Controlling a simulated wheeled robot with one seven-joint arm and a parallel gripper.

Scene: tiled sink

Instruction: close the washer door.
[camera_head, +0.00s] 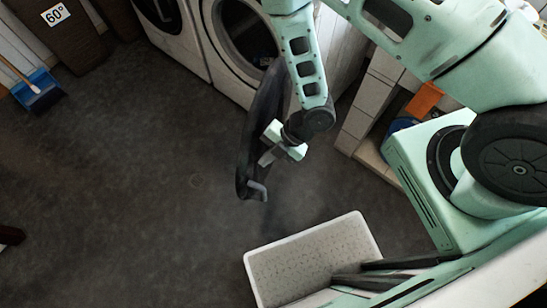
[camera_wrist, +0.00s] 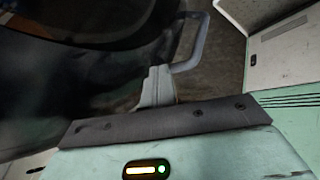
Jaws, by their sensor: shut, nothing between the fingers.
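The white washer (camera_head: 223,72) stands at the top middle of the head view with its round opening uncovered. Its dark door (camera_head: 258,118) stands swung open, seen nearly edge-on, with a grey handle (camera_head: 258,190) at its near end. My gripper (camera_head: 267,158) is shut and empty, at the right side of the door. In the wrist view the door (camera_wrist: 70,85) fills the left and the handle (camera_wrist: 194,48) curves just beyond my gripper (camera_wrist: 156,85). I cannot tell whether the fingers touch the door.
A second white machine (camera_head: 190,52) stands left of the washer. A pale tray (camera_head: 312,258) is on the floor near my base. A tiled wall part (camera_head: 366,105) with a shelf stands at right. A blue dustpan (camera_head: 40,92) is at far left. The dark floor left of the door is clear.

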